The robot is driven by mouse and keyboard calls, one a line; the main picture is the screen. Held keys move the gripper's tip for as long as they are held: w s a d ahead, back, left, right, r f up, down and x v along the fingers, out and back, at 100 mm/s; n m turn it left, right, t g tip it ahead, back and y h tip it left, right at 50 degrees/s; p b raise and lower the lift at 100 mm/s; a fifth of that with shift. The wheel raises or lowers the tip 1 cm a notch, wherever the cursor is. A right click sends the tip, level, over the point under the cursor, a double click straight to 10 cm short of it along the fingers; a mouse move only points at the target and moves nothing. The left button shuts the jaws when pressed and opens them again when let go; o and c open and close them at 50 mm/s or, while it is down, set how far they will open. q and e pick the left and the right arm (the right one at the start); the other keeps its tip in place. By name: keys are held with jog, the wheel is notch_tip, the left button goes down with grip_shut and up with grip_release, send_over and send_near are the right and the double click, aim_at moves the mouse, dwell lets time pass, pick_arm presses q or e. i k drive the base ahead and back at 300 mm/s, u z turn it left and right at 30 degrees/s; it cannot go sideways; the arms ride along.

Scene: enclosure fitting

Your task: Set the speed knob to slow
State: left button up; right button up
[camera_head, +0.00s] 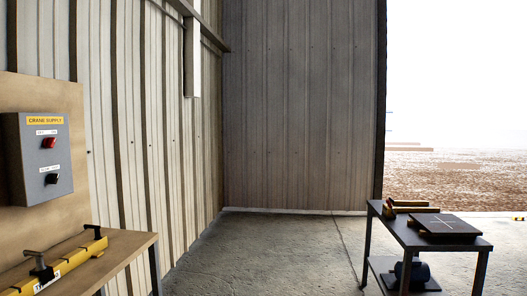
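A grey control box (38,155) with a yellow "CRANE SUPPLY" label is fixed to a tan board at the left. A red knob or switch (49,142) sits on its upper face. A black knob (52,179) sits below it, under a small white label. That label is too small to read, so I cannot tell for sure that the black knob is the speed knob, nor where it points. Neither of my grippers is in view.
A brown bench (120,246) below the box bears a yellow bar (70,262) with black clamps or handles. A dark two-shelf table (405,236) stands at the right, with a flat dark plate (443,224) on top. The concrete floor (265,258) between them is clear.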

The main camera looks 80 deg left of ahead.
aim_at(52, 179)
jog(key=u, duration=3.85)
jog(key=k, duration=1.2)
jog(key=z, duration=0.8)
jog(key=i, duration=1.4)
jog(key=u, duration=0.6)
jog(key=i, duration=0.95)
jog(key=u, duration=1)
